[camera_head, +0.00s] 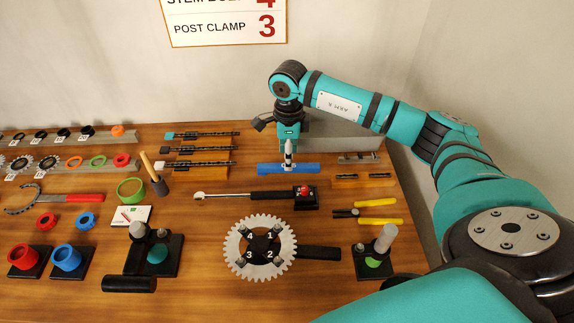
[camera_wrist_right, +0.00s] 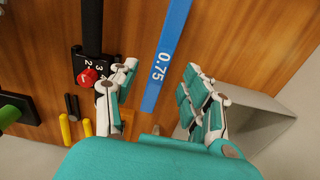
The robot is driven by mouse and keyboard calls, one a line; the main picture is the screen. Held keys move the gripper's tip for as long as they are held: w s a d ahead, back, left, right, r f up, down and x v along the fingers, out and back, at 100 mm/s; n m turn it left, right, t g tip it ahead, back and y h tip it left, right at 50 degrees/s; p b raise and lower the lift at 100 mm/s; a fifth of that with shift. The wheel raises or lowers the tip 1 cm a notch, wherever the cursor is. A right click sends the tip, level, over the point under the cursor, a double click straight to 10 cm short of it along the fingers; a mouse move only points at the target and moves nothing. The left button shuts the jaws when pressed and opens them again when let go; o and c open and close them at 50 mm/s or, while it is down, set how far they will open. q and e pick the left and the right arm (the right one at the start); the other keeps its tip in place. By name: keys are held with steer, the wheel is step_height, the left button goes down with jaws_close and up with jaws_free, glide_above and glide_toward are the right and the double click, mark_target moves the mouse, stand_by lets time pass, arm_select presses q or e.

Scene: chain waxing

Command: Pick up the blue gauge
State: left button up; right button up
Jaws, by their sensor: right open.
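The blue gauge (camera_head: 273,169) is a flat strip lying on the wooden table. In the right wrist view the blue gauge (camera_wrist_right: 168,50) reads 0.75 and runs up the picture. My right gripper (camera_head: 289,164) points down at the gauge in the head view and covers part of its middle. In the right wrist view my right gripper (camera_wrist_right: 159,72) is open and empty, with the gauge showing between its two fingers. I cannot tell how far the fingertips are above the table. My left gripper is not in view.
A grey bin (camera_head: 340,137) stands behind my right gripper. A torque wrench (camera_head: 255,195) with a red-knobbed black block (camera_head: 306,198) lies in front. Chain strips (camera_head: 200,150) lie to the left, yellow-handled pliers (camera_head: 375,203) to the right. A chainring (camera_head: 245,245) sits nearer.

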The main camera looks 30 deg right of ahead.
step_height(320, 180, down, 4)
steer(key=shift+d+r+p, duration=0.1)
steer(key=shift+p, duration=0.85)
steer(key=shift+f, duration=0.5)
jaws_close()
